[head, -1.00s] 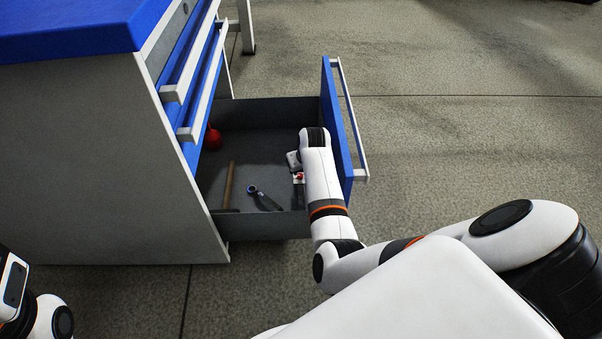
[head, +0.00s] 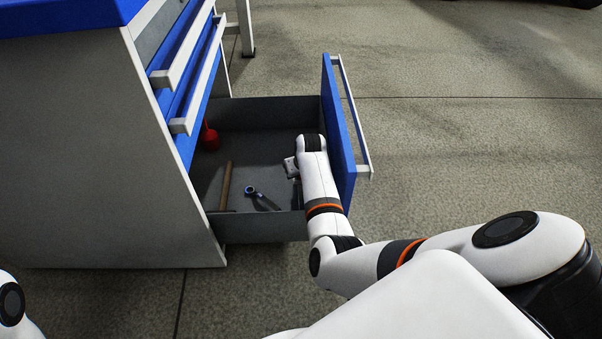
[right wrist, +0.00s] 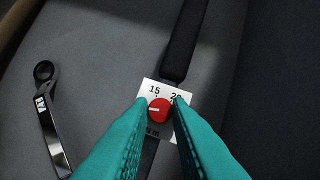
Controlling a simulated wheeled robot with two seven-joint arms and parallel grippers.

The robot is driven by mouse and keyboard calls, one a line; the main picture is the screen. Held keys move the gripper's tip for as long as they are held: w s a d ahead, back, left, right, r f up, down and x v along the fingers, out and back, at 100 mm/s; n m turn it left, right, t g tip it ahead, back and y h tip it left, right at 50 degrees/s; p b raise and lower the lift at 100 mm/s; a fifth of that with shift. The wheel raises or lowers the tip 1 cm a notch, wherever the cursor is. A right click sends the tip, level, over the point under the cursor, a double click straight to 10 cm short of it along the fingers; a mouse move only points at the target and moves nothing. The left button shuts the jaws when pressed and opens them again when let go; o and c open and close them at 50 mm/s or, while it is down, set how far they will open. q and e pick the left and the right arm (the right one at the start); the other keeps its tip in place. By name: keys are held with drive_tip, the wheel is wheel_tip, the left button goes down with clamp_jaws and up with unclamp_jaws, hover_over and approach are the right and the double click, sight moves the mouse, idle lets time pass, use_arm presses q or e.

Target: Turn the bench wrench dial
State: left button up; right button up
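The bench wrench (right wrist: 184,45) is dark and long and lies in the open drawer. Its dial (right wrist: 158,110) is a red knob with a white line pointing left, on a white plate (right wrist: 149,88) marked 15 and a partly covered 20. My right gripper (right wrist: 159,103) has its teal fingertips on either side of the dial, very close to it. I cannot tell whether they press on it. In the head view my right gripper (head: 291,168) reaches down into the drawer, and my arm hides the dial and most of the wrench. My left gripper is out of view.
The drawer (head: 262,228) has a blue front (head: 338,140) just right of my right arm. A ring-ended wrench (head: 259,198), a wooden-handled tool (head: 226,185) and a red object (head: 210,139) lie inside. The blue and grey cabinet (head: 90,160) stands left. Floor at right is clear.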

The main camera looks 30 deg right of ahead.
clamp_jaws()
drive_tip(key=shift+p, duration=0.3)
